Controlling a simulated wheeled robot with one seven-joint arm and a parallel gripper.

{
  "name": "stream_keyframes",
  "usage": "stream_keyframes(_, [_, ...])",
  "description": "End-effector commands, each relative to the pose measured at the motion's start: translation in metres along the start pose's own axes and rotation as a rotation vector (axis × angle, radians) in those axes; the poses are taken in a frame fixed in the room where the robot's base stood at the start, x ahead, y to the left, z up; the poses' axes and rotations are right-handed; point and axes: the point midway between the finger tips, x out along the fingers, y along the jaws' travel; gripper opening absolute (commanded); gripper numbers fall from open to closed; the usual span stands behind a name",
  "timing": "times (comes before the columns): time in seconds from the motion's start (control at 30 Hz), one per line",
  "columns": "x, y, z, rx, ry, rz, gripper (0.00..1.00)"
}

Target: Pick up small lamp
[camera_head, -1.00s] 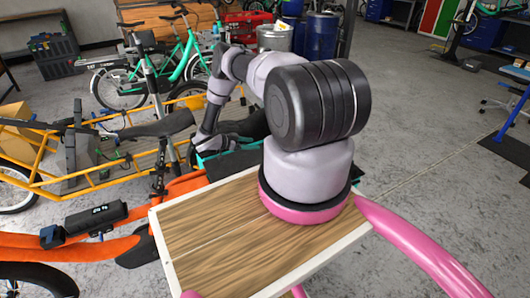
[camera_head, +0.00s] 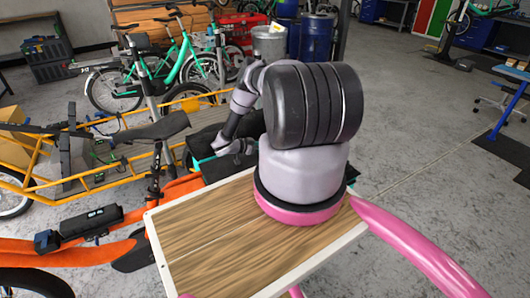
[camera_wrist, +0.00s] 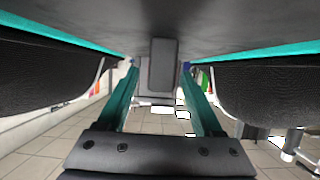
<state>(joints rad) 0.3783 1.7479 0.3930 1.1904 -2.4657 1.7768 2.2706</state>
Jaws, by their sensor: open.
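In the wrist view my gripper (camera_wrist: 158,72) is open, with its two teal fingers apart on either side. A grey block with a darker raised panel (camera_wrist: 162,66) shows between and beyond the fingertips. I cannot tell whether it is the small lamp, and no other lamp is clear in either view. The fingers do not visibly touch it. In the head view my arm reaches down beside a black bag or rack with teal edges, and the gripper's fingers cannot be made out there.
Black padded sides with teal edges, left (camera_wrist: 55,75) and right (camera_wrist: 270,90), flank my gripper closely, under a dark surface (camera_wrist: 215,25). An orange cargo bike (camera_head: 75,252) and a yellow-framed one (camera_head: 40,180) stand left. Grey floor (camera_head: 420,160) is open at right.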

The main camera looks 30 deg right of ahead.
Motion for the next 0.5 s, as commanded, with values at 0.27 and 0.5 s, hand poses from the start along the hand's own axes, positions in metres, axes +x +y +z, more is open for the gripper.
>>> stream_keyframes(0.27, [-0.0004,-0.0002,-0.0001,0.0,0.0,0.0,0.0])
stream_keyframes(0.5, [-0.0006,-0.0003,-0.0002,0.0,0.0,-0.001,0.0])
